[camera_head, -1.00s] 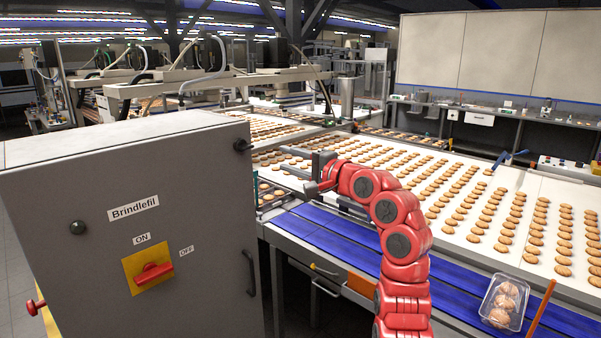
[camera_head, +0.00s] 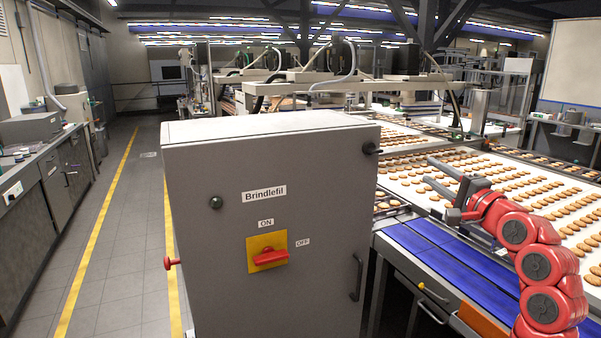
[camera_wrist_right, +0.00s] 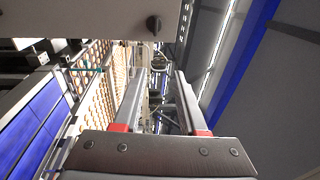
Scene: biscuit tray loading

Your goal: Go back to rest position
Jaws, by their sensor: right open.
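My right gripper (camera_head: 442,187) is on the right of the head view, at the end of my red right arm. Its fingers are apart and nothing is between them. It is beside the grey cabinet, in front of the biscuit conveyor. In the right wrist view, both fingers of the right gripper (camera_wrist_right: 157,95) stand apart and empty. My left gripper is not in the head view.
The grey cabinet (camera_head: 325,190) labelled Brindlefil, with a red switch (camera_head: 270,257), fills the middle. The white conveyor (camera_head: 420,190) carries rows of biscuits behind a blue belt (camera_head: 460,265). A clear aisle (camera_head: 120,230) with yellow lines lies on the left.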

